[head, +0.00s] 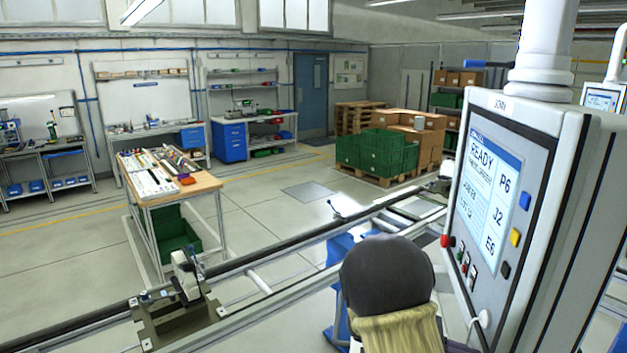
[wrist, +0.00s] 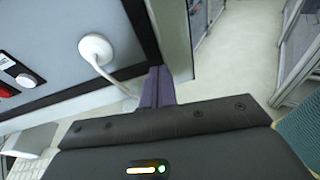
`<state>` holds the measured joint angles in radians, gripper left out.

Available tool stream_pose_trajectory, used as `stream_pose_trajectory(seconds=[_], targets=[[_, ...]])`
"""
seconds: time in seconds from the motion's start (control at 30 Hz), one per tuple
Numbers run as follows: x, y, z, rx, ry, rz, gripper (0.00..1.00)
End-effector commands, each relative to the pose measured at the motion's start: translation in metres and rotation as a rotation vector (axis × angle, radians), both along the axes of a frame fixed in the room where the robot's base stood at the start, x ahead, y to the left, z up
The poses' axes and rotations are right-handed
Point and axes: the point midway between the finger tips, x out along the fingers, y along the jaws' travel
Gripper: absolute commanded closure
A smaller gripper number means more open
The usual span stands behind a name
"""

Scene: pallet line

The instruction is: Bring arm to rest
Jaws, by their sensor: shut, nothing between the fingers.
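My gripper (wrist: 158,85) shows in the wrist view with its two purple-grey fingers together, with nothing between them. It is beside the lower edge of a control panel (wrist: 60,45), close to a white cable plug (wrist: 95,47); I cannot tell whether it touches the panel. In the head view my arm shows at the bottom centre as a dark rounded link with a yellowish cuff, in front of the conveyor rails. The gripper's fingers cannot be made out there.
The control panel (head: 520,160) with its READY screen (head: 487,180) hangs at right, close to my arm. Conveyor rails (head: 265,265) cross in front, carrying a metal fixture (head: 180,300). A workbench (head: 165,180) and a pallet of green crates (head: 377,152) stand beyond, with open floor between.

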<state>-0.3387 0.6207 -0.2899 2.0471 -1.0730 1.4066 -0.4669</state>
Motion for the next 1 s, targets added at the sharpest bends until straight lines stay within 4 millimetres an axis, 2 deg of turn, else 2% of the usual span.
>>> stream_pose_trajectory(seconds=[0.17, 0.37, 0.5, 0.6, 0.7, 0.8, 0.9, 1.0], targets=[[-0.023, 0.004, -0.029, 0.145, -0.092, -0.072, 1.00], [-0.055, 0.023, -0.073, 0.378, -0.270, -0.206, 1.00], [-0.081, 0.058, -0.112, 0.615, -0.508, -0.386, 1.00], [-0.093, 0.088, -0.132, 0.771, -0.710, -0.538, 1.00], [-0.096, 0.114, -0.144, 0.898, -0.924, -0.697, 1.00], [-0.095, 0.132, -0.147, 0.989, -1.117, -0.837, 1.00], [-0.094, 0.141, -0.146, 1.034, -1.246, -0.930, 1.00], [-0.092, 0.143, -0.144, 1.049, -1.298, -0.967, 1.00]])
